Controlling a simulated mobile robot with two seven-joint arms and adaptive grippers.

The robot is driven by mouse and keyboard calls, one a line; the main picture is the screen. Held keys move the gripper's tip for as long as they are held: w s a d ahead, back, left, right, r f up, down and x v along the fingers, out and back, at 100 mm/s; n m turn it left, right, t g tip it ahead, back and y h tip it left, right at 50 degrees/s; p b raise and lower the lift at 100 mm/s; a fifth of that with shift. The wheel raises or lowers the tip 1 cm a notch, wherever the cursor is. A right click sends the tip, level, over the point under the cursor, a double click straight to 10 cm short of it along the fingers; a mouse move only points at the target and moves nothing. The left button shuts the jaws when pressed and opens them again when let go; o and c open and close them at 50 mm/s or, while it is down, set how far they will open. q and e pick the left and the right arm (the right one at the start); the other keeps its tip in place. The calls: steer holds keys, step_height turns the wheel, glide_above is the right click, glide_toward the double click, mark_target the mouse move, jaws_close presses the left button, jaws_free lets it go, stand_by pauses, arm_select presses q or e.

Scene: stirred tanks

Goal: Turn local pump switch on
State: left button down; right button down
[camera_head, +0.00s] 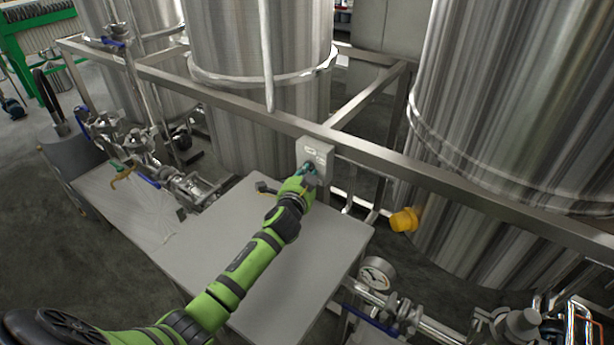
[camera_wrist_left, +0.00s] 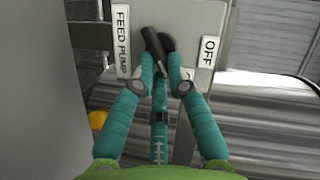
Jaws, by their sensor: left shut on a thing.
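The local pump switch is a grey box (camera_head: 317,151) on the steel frame rail in the head view. In the left wrist view the box (camera_wrist_left: 188,22) carries a "FEED PUMP" label (camera_wrist_left: 121,40) and an "OFF" label (camera_wrist_left: 208,51). A black knob (camera_wrist_left: 154,46) sits between the labels, its handle slanted. My left gripper (camera_head: 309,170) reaches the box from the front. In the left wrist view its teal fingers (camera_wrist_left: 162,72) are shut on the knob, which they partly cover. My right gripper is not in view.
A grey flat platform (camera_head: 325,245) lies under my left arm. The steel rail (camera_head: 430,178) runs across in front of large tanks (camera_head: 255,110). A yellow part (camera_head: 404,220) and a gauge (camera_head: 376,273) are to the right. Pipes and valves (camera_head: 190,187) stand left.

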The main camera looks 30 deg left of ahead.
arm_select(q)
steer(key=c, duration=1.2)
jaws_free()
steer(key=v, duration=1.2)
steer(key=shift+f, duration=0.1)
